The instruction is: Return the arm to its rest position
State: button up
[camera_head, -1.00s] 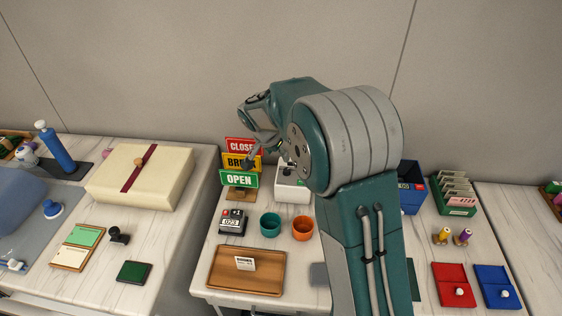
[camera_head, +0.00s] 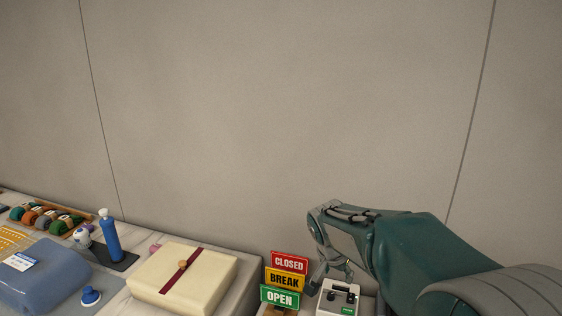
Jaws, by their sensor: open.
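My arm reaches in from the lower right, and my gripper (camera_head: 318,278) hangs at its left end. The gripper is seen from the side, with its fingers pointing down between the sign stack and the white box. It looks empty. The sign stack (camera_head: 284,282) reads CLOSED, BREAK and OPEN, in red, yellow and green. The white box (camera_head: 338,298) with dark parts on top is just right of the fingers. I cannot tell whether the fingers touch either one.
A cream box with a dark red band (camera_head: 182,276) lies left of the signs.

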jog(key=s+d+r+n+t+y, duration=0.1)
jog(key=s+r+n, duration=0.1)
jog(key=s, duration=1.1)
jog(key=s+d+r+n+t+y, duration=0.1)
jog(key=s+r+n, duration=0.2)
jog(key=s, duration=1)
jog(key=shift+s+n, duration=0.25)
jog(key=shift+n, duration=0.85)
